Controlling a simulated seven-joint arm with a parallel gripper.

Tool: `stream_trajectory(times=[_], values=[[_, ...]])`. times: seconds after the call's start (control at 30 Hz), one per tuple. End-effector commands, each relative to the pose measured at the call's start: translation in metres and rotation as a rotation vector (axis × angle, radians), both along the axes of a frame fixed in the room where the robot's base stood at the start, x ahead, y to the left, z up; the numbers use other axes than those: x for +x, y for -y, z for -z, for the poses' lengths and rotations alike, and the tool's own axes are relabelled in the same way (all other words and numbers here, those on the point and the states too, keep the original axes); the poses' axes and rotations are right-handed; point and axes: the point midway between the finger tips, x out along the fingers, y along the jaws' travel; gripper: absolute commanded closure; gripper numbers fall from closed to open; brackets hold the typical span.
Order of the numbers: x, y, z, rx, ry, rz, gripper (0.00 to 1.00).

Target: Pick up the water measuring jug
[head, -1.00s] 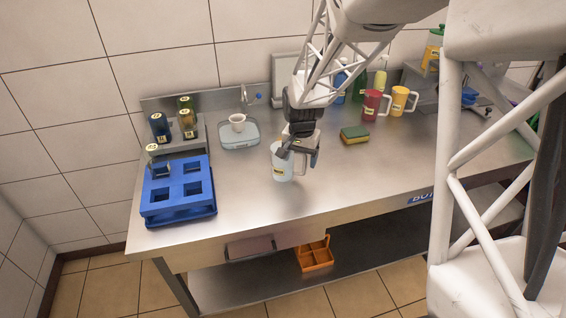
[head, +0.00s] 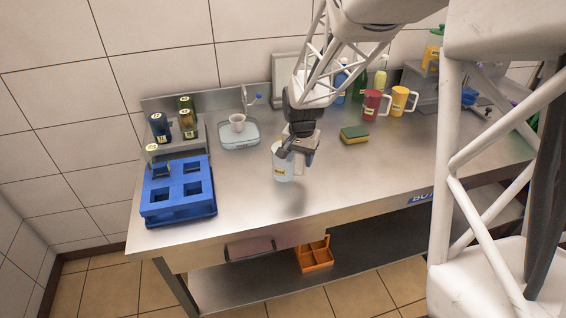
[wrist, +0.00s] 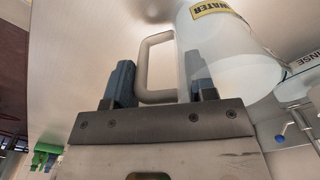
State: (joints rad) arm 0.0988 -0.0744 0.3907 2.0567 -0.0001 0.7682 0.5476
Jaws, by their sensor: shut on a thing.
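The water measuring jug (head: 283,166) is translucent white with a yellow label, upright over the middle-left of the steel counter. In the wrist view the jug (wrist: 235,55) shows its WATER label and its looped handle (wrist: 145,60). My gripper (head: 294,150) is at the jug's handle side. In the wrist view my gripper (wrist: 160,84) has its two fingers on either side of the handle and is shut on it. A soft shadow lies below the jug; whether its base clears the counter is hard to tell.
A blue rack (head: 180,205) stands at the left, with several dark bottles on a grey stand (head: 185,140) behind it. A sponge (head: 354,134), a red jug (head: 371,105) and a yellow jug (head: 400,100) are to the right. The front counter is clear.

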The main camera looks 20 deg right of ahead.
Motion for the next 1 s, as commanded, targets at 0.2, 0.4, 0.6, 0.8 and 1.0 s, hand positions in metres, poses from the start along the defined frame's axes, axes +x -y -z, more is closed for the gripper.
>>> stream_trajectory(times=[0.2, 0.4, 0.6, 0.8, 1.0], values=[[0.000, 0.000, 0.000, 0.000, 0.000, 0.000, 0.94], [0.000, 0.000, -0.004, 0.000, 0.001, 0.000, 0.95], [0.001, 0.000, -0.019, 0.000, 0.002, 0.000, 0.95], [-0.007, -0.001, -0.037, 0.000, 0.000, 0.000, 0.95], [-0.033, -0.003, -0.039, 0.000, 0.001, 0.000, 0.95]])
